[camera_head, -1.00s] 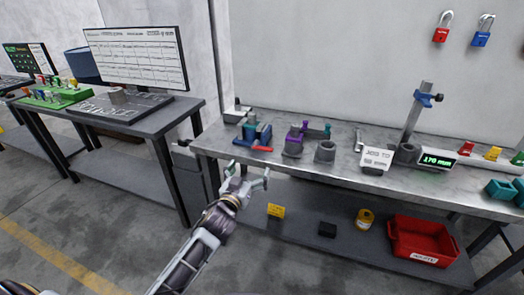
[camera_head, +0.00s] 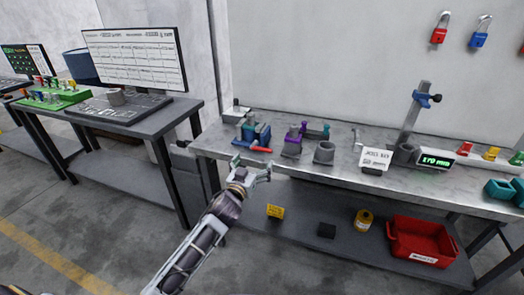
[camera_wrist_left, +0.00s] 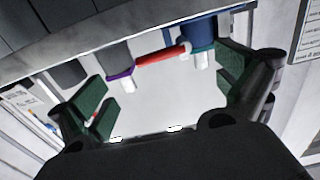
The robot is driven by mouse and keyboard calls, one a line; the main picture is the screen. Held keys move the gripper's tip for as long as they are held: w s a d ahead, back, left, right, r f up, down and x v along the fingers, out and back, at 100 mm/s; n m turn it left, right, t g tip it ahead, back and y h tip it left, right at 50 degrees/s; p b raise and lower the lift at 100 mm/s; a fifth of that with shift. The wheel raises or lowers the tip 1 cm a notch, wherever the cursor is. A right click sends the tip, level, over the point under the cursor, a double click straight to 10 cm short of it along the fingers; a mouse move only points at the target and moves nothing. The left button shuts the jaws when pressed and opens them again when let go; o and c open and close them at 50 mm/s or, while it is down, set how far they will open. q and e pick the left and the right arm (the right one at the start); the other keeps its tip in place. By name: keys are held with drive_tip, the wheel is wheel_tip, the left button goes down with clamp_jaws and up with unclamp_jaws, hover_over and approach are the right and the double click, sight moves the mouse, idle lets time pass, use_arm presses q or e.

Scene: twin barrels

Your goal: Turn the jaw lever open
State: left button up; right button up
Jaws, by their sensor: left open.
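The blue vise (camera_head: 256,132) stands near the left end of the steel bench. A red lever (camera_head: 260,149) sticks out at its front; in the left wrist view the red lever (camera_wrist_left: 160,57) lies crosswise between a purple-ringed part and the blue vise body (camera_wrist_left: 200,30). My left gripper (camera_head: 254,173) is open and empty, just in front of the bench's front edge and below the lever in the picture. In the left wrist view its green-padded fingers (camera_wrist_left: 165,88) are spread wide, with the lever beyond them, apart from both. My right gripper is not in view.
A purple-and-grey fixture (camera_head: 291,144) and a grey cup (camera_head: 324,153) stand right of the vise. A red bin (camera_head: 421,241) sits on the lower shelf.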

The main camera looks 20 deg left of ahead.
sight(262, 149)
use_arm(q)
drive_tip(key=w, duration=0.8)
drive_tip(key=shift+w+d+b, duration=0.1)
drive_tip(key=shift+d+b, duration=0.05)
drive_tip(key=shift+b, duration=0.15)
drive_tip(key=shift+w, duration=0.5)
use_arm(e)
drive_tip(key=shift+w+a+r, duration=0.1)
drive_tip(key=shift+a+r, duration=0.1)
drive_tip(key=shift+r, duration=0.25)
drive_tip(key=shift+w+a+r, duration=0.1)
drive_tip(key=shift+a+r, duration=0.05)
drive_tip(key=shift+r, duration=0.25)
use_arm(q)
drive_tip(key=c, duration=1.3)
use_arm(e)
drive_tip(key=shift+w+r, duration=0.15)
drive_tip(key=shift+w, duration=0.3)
use_arm(q)
drive_tip(key=shift+o, duration=0.2)
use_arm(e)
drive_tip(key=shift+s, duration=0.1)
